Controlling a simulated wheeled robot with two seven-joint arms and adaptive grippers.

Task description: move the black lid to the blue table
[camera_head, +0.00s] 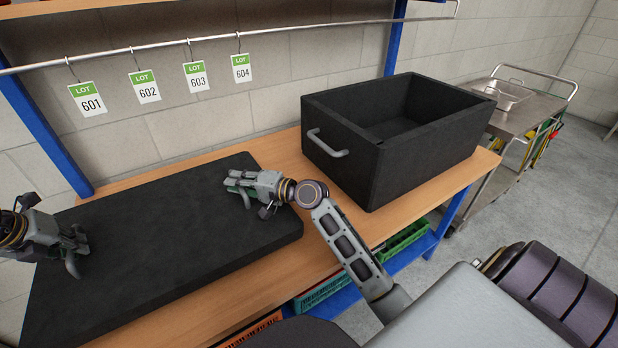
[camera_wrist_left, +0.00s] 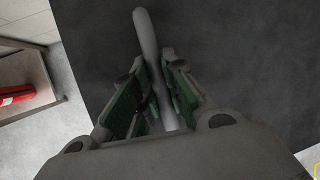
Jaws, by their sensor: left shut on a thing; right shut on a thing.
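The black lid (camera_head: 170,240) is a large flat slab over the left part of a wooden-topped table (camera_head: 273,155) with a blue frame. I cannot tell whether it rests on the top or is slightly raised. My left gripper (camera_head: 76,250) is at the lid's left side. In the left wrist view, its green-padded fingers (camera_wrist_left: 152,95) are shut around a grey bar handle (camera_wrist_left: 147,40) on the lid's black surface. My right gripper (camera_head: 238,187) is shut at the lid's far right part; its own grip on the lid is hidden by the fingers.
A black open box (camera_head: 375,165) with a grey side handle stands right of the lid on the same table. Lot tags (camera_head: 145,86) hang from a rail behind. Green (camera_head: 403,245) and blue crates sit below. A metal cart (camera_head: 525,112) stands at far right, with clear floor beside it.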

